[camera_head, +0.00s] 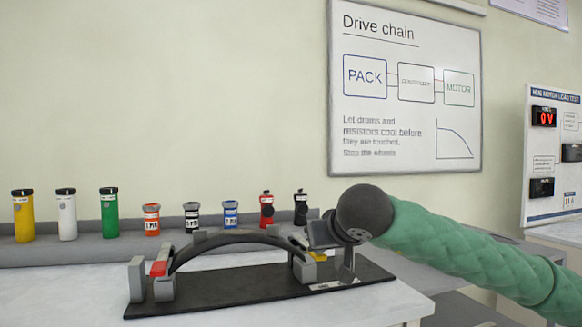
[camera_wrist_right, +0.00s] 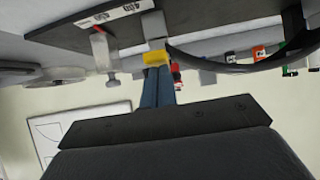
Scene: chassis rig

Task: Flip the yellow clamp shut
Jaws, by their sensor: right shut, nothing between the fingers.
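The yellow clamp (camera_head: 318,256) is at the right end of a curved black strip (camera_head: 235,237) on a dark base plate (camera_head: 225,290). In the right wrist view its yellow part (camera_wrist_right: 156,57) lies right at my fingertips. My right gripper (camera_head: 303,240) comes in from the right, just above the clamp. Its blue-grey fingers (camera_wrist_right: 158,72) are together with nothing between them. They look very close to or touching the yellow part; I cannot tell which. The gripper partly hides the clamp in the head view, so its lever angle is unclear. My left gripper is not in view.
A red clamp (camera_head: 158,268) holds the strip's left end. A grey post (camera_head: 345,264) stands right of the yellow clamp. Behind, a grey ledge (camera_head: 80,250) carries several coloured cylinders, including a red one (camera_head: 266,210) and a black one (camera_head: 301,208). The table front left is clear.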

